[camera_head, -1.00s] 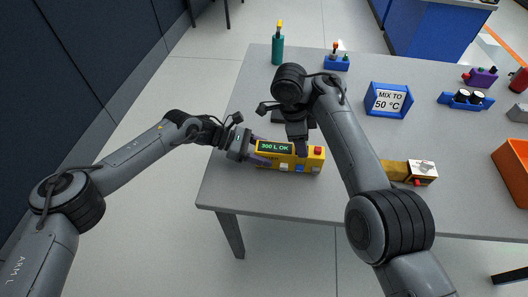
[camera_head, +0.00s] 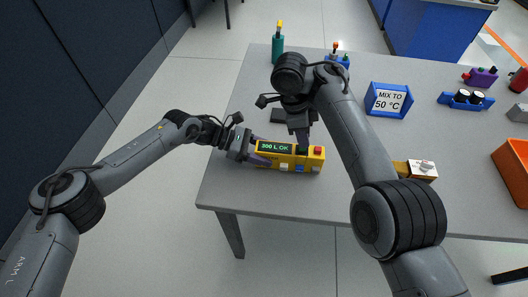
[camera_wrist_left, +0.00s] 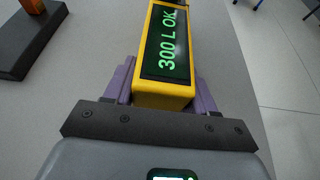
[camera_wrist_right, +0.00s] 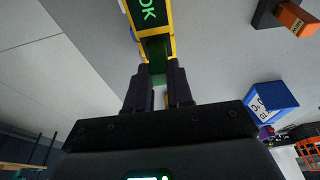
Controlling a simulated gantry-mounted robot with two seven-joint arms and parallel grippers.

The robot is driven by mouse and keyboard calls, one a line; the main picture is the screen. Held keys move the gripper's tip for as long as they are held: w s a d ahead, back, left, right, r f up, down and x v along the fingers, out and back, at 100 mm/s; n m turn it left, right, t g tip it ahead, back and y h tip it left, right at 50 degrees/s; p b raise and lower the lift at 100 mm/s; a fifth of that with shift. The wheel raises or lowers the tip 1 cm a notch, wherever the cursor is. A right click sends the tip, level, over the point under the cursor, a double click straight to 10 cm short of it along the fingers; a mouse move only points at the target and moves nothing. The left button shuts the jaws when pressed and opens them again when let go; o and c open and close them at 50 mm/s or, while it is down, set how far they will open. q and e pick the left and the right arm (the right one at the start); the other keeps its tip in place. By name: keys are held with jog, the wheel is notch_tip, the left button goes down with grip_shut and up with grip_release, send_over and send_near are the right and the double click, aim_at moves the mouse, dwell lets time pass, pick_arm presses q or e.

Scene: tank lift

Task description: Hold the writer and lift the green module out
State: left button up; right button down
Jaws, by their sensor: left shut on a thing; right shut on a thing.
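The writer is a yellow box (camera_head: 309,163) near the table's left front edge; its display (camera_head: 275,147) reads "300 L OK". My left gripper (camera_head: 256,152) is shut on the writer's left end, with its purple fingers along both sides in the left wrist view (camera_wrist_left: 160,85). The green module (camera_wrist_right: 158,78) is between the dark fingers of my right gripper (camera_wrist_right: 158,92), at the yellow-framed opening by the display. The right gripper is shut on it. In the head view my right gripper (camera_head: 303,148) hides most of the module; how far it is out I cannot tell.
Behind the writer is a dark stand (camera_wrist_left: 40,40) with an orange block. A yellow device with a white top (camera_head: 422,169) lies to the right, partly behind my right arm. A blue-framed "MIX TO 50 °C" sign (camera_head: 388,100) stands farther back. An orange bin (camera_head: 512,170) is at the right.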

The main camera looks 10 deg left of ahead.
jog(key=shift+r, duration=3.1)
pick_arm(q)
jog(key=o, duration=1.3)
jog(key=shift+o, duration=0.2)
jog(key=shift+a, duration=0.1)
